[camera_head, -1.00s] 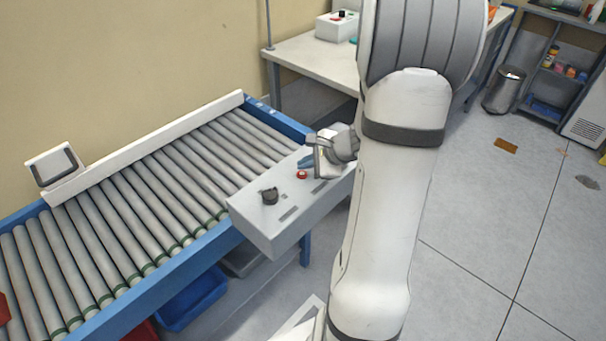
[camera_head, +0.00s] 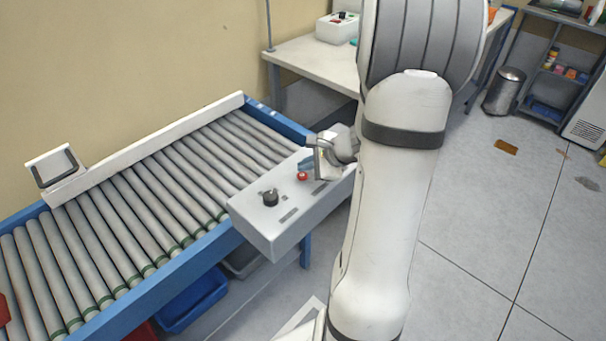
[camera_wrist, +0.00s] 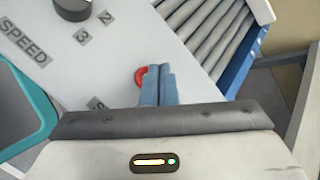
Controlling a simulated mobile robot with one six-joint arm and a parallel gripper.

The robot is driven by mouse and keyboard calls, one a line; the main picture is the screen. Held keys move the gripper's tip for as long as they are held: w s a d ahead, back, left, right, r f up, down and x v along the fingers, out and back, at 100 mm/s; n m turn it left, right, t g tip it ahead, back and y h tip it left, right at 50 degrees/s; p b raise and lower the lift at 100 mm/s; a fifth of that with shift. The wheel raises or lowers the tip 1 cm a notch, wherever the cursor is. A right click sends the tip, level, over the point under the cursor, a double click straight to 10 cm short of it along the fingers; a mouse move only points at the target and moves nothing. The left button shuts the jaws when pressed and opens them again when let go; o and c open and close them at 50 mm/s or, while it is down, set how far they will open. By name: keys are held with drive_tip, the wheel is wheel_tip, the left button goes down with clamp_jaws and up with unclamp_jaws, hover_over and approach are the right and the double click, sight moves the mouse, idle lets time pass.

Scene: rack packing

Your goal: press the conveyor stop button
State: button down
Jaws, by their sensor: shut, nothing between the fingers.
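The red stop button (camera_head: 303,176) sits on top of the light grey control box at the conveyor's side. In the wrist view the red button (camera_wrist: 140,76) shows just left of the fingertips, partly covered by them. My gripper (camera_wrist: 160,67) has its two blue fingers shut together with nothing between them. In the head view my gripper (camera_head: 307,162) is over the box close to the button, on its far side. I cannot tell whether the fingertips touch the button or the box.
A dark speed knob (camera_head: 270,197) stands on the same control box (camera_head: 276,236), left of the button. The roller conveyor (camera_head: 150,200) runs along the left. A white table (camera_head: 310,58) is behind. Open floor (camera_head: 480,220) lies to the right.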

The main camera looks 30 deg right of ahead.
sight(306, 176)
drive_tip(key=shift+f, duration=0.15)
idle(0.6)
drive_tip(key=shift+f+b, duration=0.3)
drive_tip(key=shift+b, duration=0.35)
drive_tip(key=shift+f+b, duration=0.4)
drive_tip(key=shift+b, duration=0.1)
idle(0.4)
drive_tip(key=shift+r, duration=0.1)
drive_tip(key=shift+r+p, duration=0.55)
drive_tip(key=shift+r, duration=0.2)
drive_tip(key=shift+r+p, duration=1.85)
drive_tip(key=shift+r, duration=0.7)
drive_tip(key=shift+f, duration=0.1)
